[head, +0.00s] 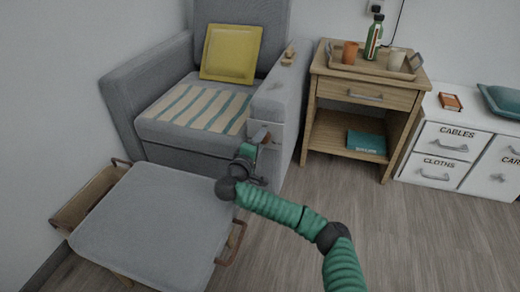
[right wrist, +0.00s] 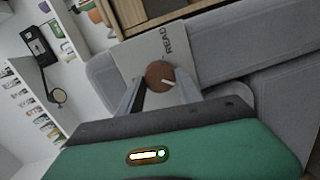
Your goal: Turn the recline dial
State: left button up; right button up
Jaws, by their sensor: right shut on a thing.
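The recline dial is a round brown knob (right wrist: 160,74) with a pale pointer mark, set on a light plate (right wrist: 139,57) lettered "READ" in the right wrist view. In the head view the dial (head: 261,135) shows on the front of the right armrest of the grey armchair (head: 185,128), partly hidden by my gripper. My right gripper (head: 258,148) is at the dial, and in the right wrist view its two fingers (right wrist: 161,88) stand on either side of it, shut on it. My left gripper is not in view.
A wooden side table (head: 362,92) holds a tray with a bottle and cups. White drawers (head: 440,150) stand at the right. The floor (head: 400,235) at the lower right is clear.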

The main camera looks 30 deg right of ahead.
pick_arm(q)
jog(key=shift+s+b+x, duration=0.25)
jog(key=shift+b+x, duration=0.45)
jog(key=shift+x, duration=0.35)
pick_arm(e)
jog(key=shift+f+m, duration=0.25)
jog(key=shift+m, duration=0.75)
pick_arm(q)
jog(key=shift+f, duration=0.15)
pick_arm(e)
jog(key=shift+r, duration=0.1)
jog(key=o, duration=1.4)
